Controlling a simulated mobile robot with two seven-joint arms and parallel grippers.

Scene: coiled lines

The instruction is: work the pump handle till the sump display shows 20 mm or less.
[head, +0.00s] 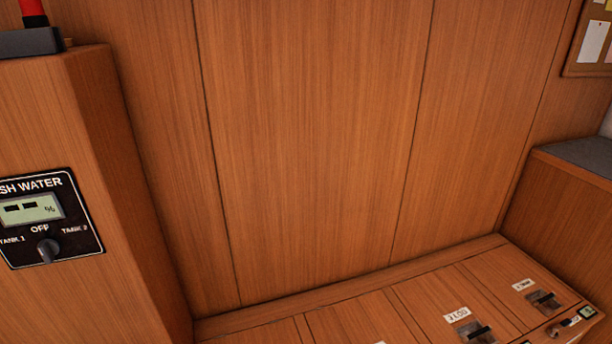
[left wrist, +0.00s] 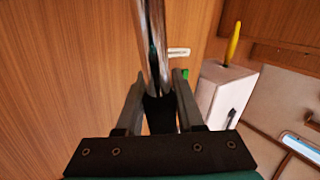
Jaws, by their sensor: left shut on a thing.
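In the left wrist view, my left gripper (left wrist: 159,88) is shut on the pump handle (left wrist: 152,45), a shiny metal bar with a dark lower part between the two fingers. The bar runs up out of the top of the picture. The ends of the handle and the pump body are hidden or out of view. In the head view neither gripper shows. A small display with a greenish screen (head: 587,312) sits at the lower right edge of the low locker top; I cannot read a value or tell whether it is the sump display.
A fresh water panel (head: 45,215) with dashes and a knob is on the left cabinet. The low wooden locker top (head: 365,318) has labelled latches (head: 476,332). A white box (left wrist: 222,92) with a yellow handle (left wrist: 233,42) stands right in the wrist view.

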